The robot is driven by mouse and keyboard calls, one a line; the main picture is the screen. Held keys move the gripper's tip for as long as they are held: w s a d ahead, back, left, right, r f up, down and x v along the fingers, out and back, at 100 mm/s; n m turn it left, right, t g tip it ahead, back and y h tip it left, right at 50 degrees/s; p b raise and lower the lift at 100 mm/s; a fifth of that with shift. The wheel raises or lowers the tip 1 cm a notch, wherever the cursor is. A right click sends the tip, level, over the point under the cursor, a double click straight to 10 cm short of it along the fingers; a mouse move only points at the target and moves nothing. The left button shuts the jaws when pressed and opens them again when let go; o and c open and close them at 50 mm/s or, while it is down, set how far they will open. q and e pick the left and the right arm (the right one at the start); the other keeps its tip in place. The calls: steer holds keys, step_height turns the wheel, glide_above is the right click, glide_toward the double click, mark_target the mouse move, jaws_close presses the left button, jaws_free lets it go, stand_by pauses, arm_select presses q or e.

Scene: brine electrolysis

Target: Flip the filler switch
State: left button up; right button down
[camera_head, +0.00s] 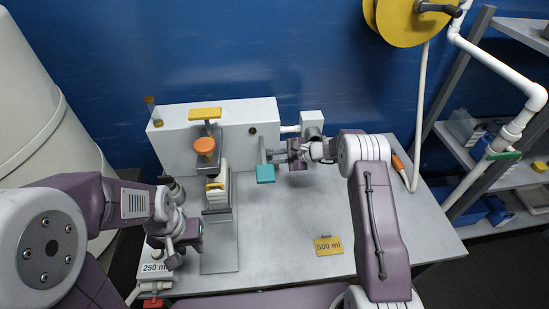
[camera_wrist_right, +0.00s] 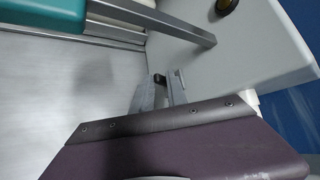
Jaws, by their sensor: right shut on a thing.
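The white filler housing (camera_head: 237,130) stands along the back of the bench and fills the upper right of the right wrist view (camera_wrist_right: 265,55). A grey bar (camera_head: 262,150) stands in front of it above a teal block (camera_head: 265,174); both also show in the wrist view, the bar (camera_wrist_right: 180,22) and block (camera_wrist_right: 45,14). I cannot tell which part is the filler switch. My right gripper (camera_head: 277,157) is beside the bar, its fingers (camera_wrist_right: 160,88) shut on a small dark piece (camera_wrist_right: 160,78). My left gripper (camera_head: 178,250) is at the front left; its fingers are unclear.
A yellow lever (camera_head: 204,113) and orange knob (camera_head: 204,146) stand left of the bar. A yellow "500 ml" label (camera_head: 328,246) lies at the front; a "250 ml" label (camera_head: 155,267) is near my left gripper. The bench middle (camera_head: 285,220) is clear. Shelves (camera_head: 480,165) stand right.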

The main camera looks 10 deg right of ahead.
steer(key=c, duration=1.4)
jaws_free()
steer(key=shift+f, duration=0.15)
steer(key=shift+o, duration=0.3)
steer(key=shift+w, duration=0.15)
steer(key=v, duration=0.9)
steer(key=shift+a, duration=0.1)
